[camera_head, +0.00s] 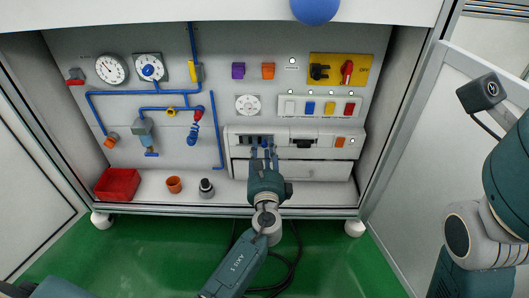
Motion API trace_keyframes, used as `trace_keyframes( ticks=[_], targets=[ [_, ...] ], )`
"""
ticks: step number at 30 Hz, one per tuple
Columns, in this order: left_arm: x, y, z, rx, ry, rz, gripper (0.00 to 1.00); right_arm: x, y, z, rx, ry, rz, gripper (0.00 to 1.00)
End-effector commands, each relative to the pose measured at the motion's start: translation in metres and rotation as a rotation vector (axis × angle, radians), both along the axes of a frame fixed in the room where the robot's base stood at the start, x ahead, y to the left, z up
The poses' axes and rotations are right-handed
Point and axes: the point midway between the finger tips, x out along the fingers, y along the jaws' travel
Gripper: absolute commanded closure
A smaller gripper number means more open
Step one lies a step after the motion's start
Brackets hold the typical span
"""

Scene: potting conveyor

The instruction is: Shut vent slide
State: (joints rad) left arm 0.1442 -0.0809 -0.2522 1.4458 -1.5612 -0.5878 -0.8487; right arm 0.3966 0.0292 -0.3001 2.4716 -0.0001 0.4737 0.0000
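A white unit (315,133) on the cabinet's back panel bears a row of dark blue-grey slots on its left and a black recessed part (303,144) on its right. I cannot tell which part is the vent slide, or how far it stands open. My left gripper (264,154) is in front of the unit's left half, just below the dark slots. Its fingers are spread apart with nothing seen between them. They partly cover the unit, and I cannot tell whether they touch it.
Blue pipes (140,93), gauges (111,69) and a yellow switch plate (340,69) are on the panel. A red bin (118,184), an orange cup (174,184) and a dark-and-white round part (206,188) stand on the ledge. A blue ball (315,8) is above.

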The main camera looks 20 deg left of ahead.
Motion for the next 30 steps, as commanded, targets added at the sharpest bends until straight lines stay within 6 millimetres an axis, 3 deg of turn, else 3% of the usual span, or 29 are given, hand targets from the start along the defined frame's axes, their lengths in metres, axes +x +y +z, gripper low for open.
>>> trace_keyframes(
  ticks=[10,15,23,30],
  targets=[
    [0.004,0.001,0.000,-0.001,0.000,-0.001,0.68,-0.001,0.000,0.001,-0.001,-0.004,-0.001,0.60],
    [0.003,0.001,0.000,-0.001,0.000,-0.001,1.00,-0.001,0.000,0.001,-0.001,-0.004,0.000,0.60],
    [0.003,0.002,0.000,-0.001,0.000,0.000,1.00,-0.002,0.000,0.002,-0.001,-0.005,0.000,0.60],
    [-0.002,0.022,0.001,0.002,0.001,0.001,1.00,0.001,-0.001,0.001,0.005,0.004,0.004,0.60]
  ],
)
